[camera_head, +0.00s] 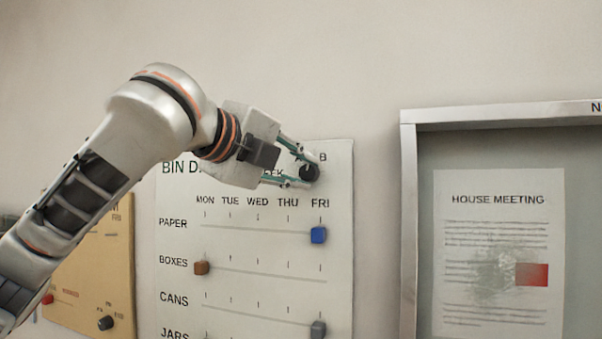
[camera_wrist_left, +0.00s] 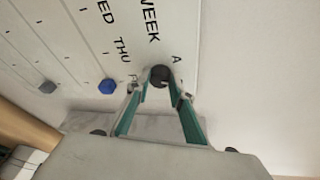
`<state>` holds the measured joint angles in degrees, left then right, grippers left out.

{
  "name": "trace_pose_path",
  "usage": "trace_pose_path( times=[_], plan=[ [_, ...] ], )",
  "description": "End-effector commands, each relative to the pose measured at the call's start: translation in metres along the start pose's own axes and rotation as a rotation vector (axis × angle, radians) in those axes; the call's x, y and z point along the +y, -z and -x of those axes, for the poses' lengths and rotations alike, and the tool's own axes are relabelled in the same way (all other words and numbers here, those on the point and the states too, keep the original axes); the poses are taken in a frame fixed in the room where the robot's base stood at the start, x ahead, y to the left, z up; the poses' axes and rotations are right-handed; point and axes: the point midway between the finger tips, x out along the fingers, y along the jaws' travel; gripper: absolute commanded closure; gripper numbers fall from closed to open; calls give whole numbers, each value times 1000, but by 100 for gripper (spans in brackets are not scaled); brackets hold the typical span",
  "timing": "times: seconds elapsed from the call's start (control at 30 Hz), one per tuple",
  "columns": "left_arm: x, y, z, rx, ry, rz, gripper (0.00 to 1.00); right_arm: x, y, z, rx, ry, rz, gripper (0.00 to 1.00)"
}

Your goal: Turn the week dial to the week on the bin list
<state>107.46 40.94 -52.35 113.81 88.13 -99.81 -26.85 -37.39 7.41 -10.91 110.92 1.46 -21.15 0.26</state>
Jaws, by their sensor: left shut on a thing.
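The week dial (camera_head: 310,173) is a dark round knob at the upper right of the white bin board (camera_head: 345,215), beside the word WEEK. A letter B shows above and right of it in the head view. The dial also shows in the left wrist view (camera_wrist_left: 159,75), with a letter A near it. My left gripper (camera_head: 303,166) is shut on the dial, a green-lined finger on each side; it also shows in the left wrist view (camera_wrist_left: 163,88). The dial's pointer direction is not clear. No separate bin list showing a week can be made out. My right gripper is not in view.
The board has rows PAPER, BOXES, CANS and JARS with sliders: blue (camera_head: 318,235), brown (camera_head: 202,268) and grey (camera_head: 318,329). A yellow board (camera_head: 75,270) with knobs is at left. A framed noticeboard (camera_head: 409,230) with a HOUSE MEETING sheet (camera_head: 498,215) is at right.

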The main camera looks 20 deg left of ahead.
Motion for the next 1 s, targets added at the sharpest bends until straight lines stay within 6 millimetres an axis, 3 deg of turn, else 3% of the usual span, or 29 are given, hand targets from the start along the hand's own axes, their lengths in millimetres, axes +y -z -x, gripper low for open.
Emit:
trace_pose_path(
  times=[0.5,1.0],
  plan=[
    [7,1,-1,44,149,462,100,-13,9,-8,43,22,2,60],
    [8,2,-2,73,257,789,100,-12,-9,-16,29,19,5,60]
  ],
)
